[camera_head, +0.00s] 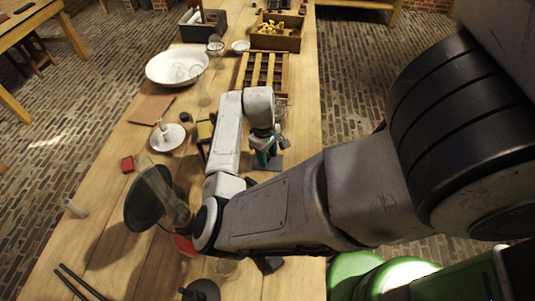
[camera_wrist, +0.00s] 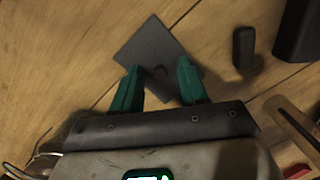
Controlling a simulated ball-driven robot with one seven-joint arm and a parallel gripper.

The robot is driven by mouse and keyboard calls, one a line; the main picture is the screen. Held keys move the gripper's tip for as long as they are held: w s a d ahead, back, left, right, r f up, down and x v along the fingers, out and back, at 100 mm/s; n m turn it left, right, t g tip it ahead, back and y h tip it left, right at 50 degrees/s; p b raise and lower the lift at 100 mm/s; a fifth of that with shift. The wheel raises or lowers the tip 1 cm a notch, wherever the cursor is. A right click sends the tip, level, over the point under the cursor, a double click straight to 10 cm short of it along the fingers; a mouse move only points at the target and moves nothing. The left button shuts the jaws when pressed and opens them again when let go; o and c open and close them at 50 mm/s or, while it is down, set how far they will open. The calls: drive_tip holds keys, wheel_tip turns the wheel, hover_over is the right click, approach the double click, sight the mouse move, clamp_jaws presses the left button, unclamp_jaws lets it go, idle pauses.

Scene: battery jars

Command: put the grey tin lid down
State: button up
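A flat dark grey square plate (camera_wrist: 158,48), which looks like the tin lid, has a small round dark spot near its middle in the wrist view. In the head view the plate (camera_head: 274,163) shows partly behind my gripper, towards the table's right side. My gripper (camera_wrist: 160,66) has two green fingers spread apart, their tips over the plate's near part, with the spot between them. I see no finger pressed on anything. The gripper (camera_head: 264,158) points down in the head view. Whether the plate lies fully flat on the wood is hard to tell.
A small black block (camera_wrist: 243,46) and a larger dark block (camera_wrist: 299,30) stand right of the plate in the wrist view. A slotted wooden tray (camera_head: 243,74), white basin (camera_head: 160,66) and brown board (camera_head: 150,109) lie farther back. Bare wood lies left of the plate (camera_wrist: 55,55).

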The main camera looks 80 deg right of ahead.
wheel_tip(320, 180, up, 12)
drive_tip(key=w, duration=0.1)
drive_tip(key=shift+w+d, duration=0.15)
drive_tip(key=shift+d, duration=0.2)
drive_tip(key=shift+r, duration=0.1)
idle(0.8)
